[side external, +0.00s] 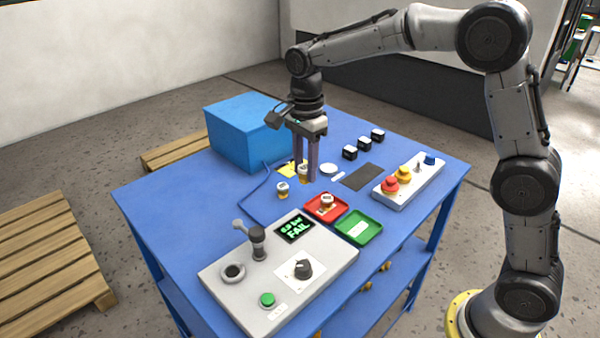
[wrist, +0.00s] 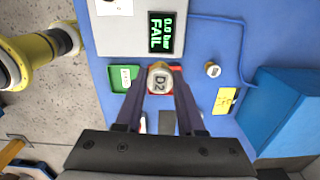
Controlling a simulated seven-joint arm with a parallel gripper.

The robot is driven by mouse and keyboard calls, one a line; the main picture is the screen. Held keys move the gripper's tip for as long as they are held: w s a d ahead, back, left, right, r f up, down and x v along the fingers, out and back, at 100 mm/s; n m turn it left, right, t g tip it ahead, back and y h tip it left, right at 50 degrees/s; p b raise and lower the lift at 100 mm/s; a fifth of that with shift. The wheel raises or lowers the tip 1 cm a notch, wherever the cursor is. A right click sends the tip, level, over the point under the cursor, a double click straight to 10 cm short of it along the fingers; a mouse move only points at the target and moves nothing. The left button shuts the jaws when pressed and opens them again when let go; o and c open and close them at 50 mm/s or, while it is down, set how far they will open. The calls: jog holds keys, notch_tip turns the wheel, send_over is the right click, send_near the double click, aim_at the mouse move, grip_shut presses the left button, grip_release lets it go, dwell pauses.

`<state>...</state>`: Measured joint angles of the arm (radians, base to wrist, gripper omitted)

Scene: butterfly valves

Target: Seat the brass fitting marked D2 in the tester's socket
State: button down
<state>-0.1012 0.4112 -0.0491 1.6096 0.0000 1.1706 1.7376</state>
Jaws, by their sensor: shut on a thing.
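The brass fitting marked D2 (wrist: 158,80) has a pale cap with the label facing up in the wrist view. My gripper (wrist: 157,92) is shut on it, and the fitting sits between the fingertips. In the side view my gripper (side external: 306,178) points down over the blue table, behind the red tray, with the fitting (side external: 303,171) partly hidden by a finger. The grey tester (side external: 325,262) stands at the table's front. Its dark round socket (side external: 233,272) looks empty, beside an upright lever clamp (side external: 257,242). Its display (side external: 295,229) reads FAIL.
One fitting (side external: 283,189) stands on the table; another (side external: 327,201) sits in the red tray (side external: 316,210). A green tray (side external: 358,229) is beside it. A blue box (side external: 240,135), black blocks (side external: 364,144) and a button box (side external: 408,182) stand around. A blue cable (side external: 252,195) crosses the table.

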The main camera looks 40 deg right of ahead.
aim_at(304, 167)
notch_tip(304, 167, up, 3)
jog(key=shift+w+a+r, duration=0.1)
jog(key=a+n, duration=0.6)
jog(key=a, duration=1.5)
jog(key=shift+s+d+f, duration=0.1)
jog(key=shift+f, duration=3.25)
jog(key=shift+s+f, duration=0.1)
jog(key=shift+f, duration=3.25)
jog(key=shift+f, duration=1)
jog(key=shift+c, duration=0.2)
grip_release()
